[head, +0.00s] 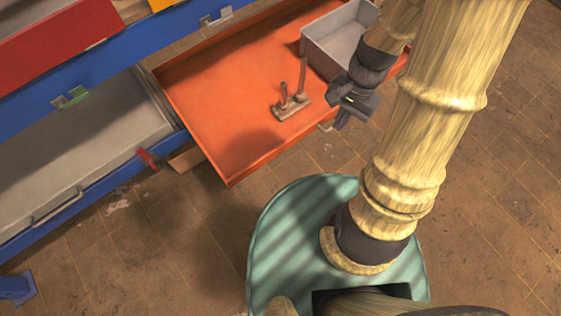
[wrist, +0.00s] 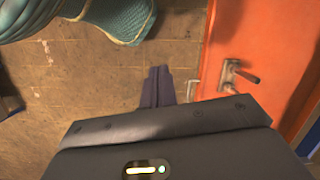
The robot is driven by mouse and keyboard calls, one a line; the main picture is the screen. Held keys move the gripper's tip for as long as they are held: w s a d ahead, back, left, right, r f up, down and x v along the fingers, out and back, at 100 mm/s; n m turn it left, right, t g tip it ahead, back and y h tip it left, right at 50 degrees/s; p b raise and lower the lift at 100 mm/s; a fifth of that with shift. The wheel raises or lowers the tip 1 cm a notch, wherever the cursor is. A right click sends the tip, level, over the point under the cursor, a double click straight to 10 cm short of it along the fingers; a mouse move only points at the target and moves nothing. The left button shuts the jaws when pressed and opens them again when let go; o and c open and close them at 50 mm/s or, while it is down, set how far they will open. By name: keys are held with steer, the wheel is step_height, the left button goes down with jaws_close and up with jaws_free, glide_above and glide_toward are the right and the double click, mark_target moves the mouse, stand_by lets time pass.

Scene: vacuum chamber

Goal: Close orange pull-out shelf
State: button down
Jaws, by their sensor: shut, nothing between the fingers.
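The orange pull-out shelf (head: 215,100) is pulled out from the blue rack, a flat tray with low rims. It also shows at the right of the wrist view (wrist: 235,35). A small fixture with upright pegs (head: 292,105) and a grey bin (head: 335,40) sit on it. My gripper (head: 340,122) is shut and empty, just beyond the shelf's front edge near its right part. In the wrist view the closed fingers (wrist: 158,88) point at the floor, left of the shelf's edge. I cannot tell their exact gap from the shelf.
The blue rack (head: 110,60) stands at the upper left. A grey drawer (head: 75,150) with a handle and a red latch (head: 147,158) lies left of the shelf. Brown tiled floor (head: 130,250) is free in front and at the right (head: 510,130).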

steer(key=w+a+f+m+t+y+b, duration=0.1)
steer(key=f+m+t+y+b, duration=0.1)
steer(key=f+m+y+b, duration=0.5)
steer(key=w+a+f+m+t+y+b, duration=0.1)
steer(key=f+m+y+b, duration=0.7)
steer(key=f, duration=2.5)
steer(key=w+m+t+b, duration=0.1)
steer(key=m+t+b, duration=0.1)
steer(key=m+b, duration=0.6)
steer(key=shift+w+m+y, duration=0.3)
steer(key=shift+m, duration=3.1)
steer(key=shift+a, duration=0.15)
steer(key=b, duration=0.1)
glide_toward(270, 155)
steer(key=s+a, duration=0.3)
steer(key=a, duration=0.1)
steer(key=w, duration=0.1)
steer(key=w+a, duration=0.1)
steer(key=w+b, duration=0.1)
steer(key=shift+w+a, duration=0.4)
steer(key=shift+w, duration=0.05)
steer(key=shift+w, duration=0.1)
